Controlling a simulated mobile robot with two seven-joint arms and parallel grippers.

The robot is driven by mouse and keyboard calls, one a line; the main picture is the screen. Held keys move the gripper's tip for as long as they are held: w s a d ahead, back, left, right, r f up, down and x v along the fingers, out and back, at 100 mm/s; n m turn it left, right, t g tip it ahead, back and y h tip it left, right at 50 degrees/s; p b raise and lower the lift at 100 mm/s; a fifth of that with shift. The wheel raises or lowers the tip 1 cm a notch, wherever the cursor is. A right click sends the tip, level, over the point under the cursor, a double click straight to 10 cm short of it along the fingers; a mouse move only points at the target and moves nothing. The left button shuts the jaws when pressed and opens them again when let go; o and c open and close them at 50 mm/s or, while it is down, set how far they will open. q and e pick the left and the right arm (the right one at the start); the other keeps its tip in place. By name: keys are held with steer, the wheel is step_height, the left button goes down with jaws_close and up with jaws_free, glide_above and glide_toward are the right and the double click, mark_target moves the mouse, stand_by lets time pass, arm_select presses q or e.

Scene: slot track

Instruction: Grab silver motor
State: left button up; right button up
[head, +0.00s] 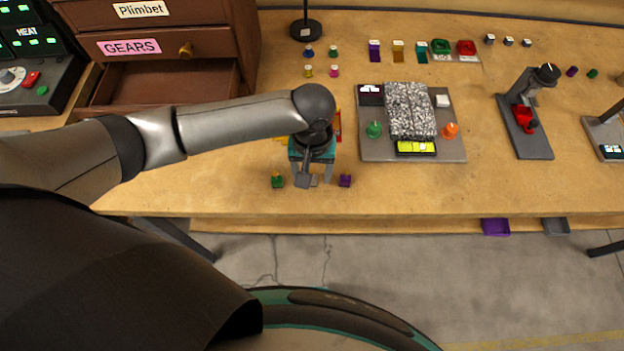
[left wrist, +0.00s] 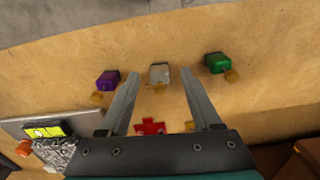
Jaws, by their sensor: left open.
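The silver motor (left wrist: 160,73) is a small grey block with a tan tip, lying on the wooden table between a purple motor (left wrist: 107,80) and a green motor (left wrist: 217,62). In the head view the green motor (head: 277,181) and purple motor (head: 345,181) flank my left gripper (head: 314,178), which largely hides the silver motor. In the left wrist view my left gripper (left wrist: 160,80) is open, with the silver motor showing between its fingertips. I cannot tell how far above the table the fingertips are. My right gripper is not in view.
The motors lie near the table's front edge. A grey board (head: 365,147) with a speckled block (head: 410,110) stands to the right. A red piece (left wrist: 150,127) shows between the finger bases. Small coloured parts stand farther back.

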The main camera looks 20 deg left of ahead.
arm_select(q)
steer(key=shift+f, duration=0.3)
jaws_close()
stand_by(0.3)
